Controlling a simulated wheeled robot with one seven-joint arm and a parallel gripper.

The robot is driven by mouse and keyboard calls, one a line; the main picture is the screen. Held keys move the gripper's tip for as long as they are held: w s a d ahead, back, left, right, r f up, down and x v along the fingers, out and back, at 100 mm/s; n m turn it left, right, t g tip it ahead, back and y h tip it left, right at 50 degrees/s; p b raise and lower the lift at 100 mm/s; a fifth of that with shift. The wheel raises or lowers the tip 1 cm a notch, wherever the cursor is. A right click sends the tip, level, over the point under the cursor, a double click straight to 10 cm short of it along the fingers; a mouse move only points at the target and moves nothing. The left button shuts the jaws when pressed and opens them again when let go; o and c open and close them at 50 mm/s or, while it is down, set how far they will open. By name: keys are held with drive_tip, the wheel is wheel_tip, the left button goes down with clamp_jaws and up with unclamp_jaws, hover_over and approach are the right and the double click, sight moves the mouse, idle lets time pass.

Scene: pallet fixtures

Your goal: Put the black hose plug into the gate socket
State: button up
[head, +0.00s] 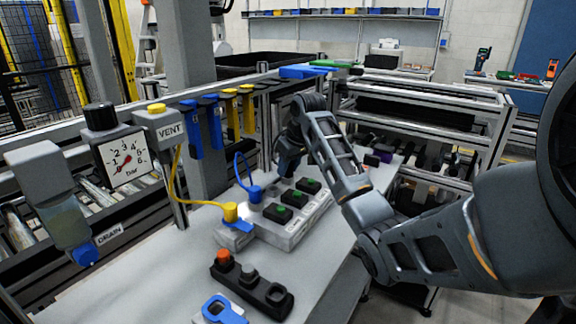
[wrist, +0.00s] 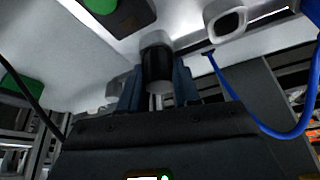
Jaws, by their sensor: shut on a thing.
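In the wrist view my gripper (wrist: 157,88) is shut on the black hose plug (wrist: 157,62), a short black cylinder with a grey end, between its two fingers. The plug's upper end is close to a pale surface; I cannot tell whether it touches or enters a socket. In the head view my gripper (head: 287,162) is low beside the far side of the light grey block (head: 290,238), and the plug is hidden there. A pale open ring (wrist: 227,22) shows right of the plug in the wrist view. I cannot read which opening is the gate socket.
A blue plug (head: 255,193) and a yellow plug (head: 230,212), both with hoses, stand on the block. Black units with green tops (head: 283,210) sit beside them. A black button box (head: 250,285) is in front. The gauge (head: 122,158) and VENT box (head: 165,128) stand left.

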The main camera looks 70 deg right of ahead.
drive_tip(key=o, duration=1.1)
drive_tip(key=v, duration=0.7)
drive_tip(key=shift+r+b, duration=0.35)
drive_tip(key=shift+b, duration=0.05)
drive_tip(key=shift+s+a, duration=0.1)
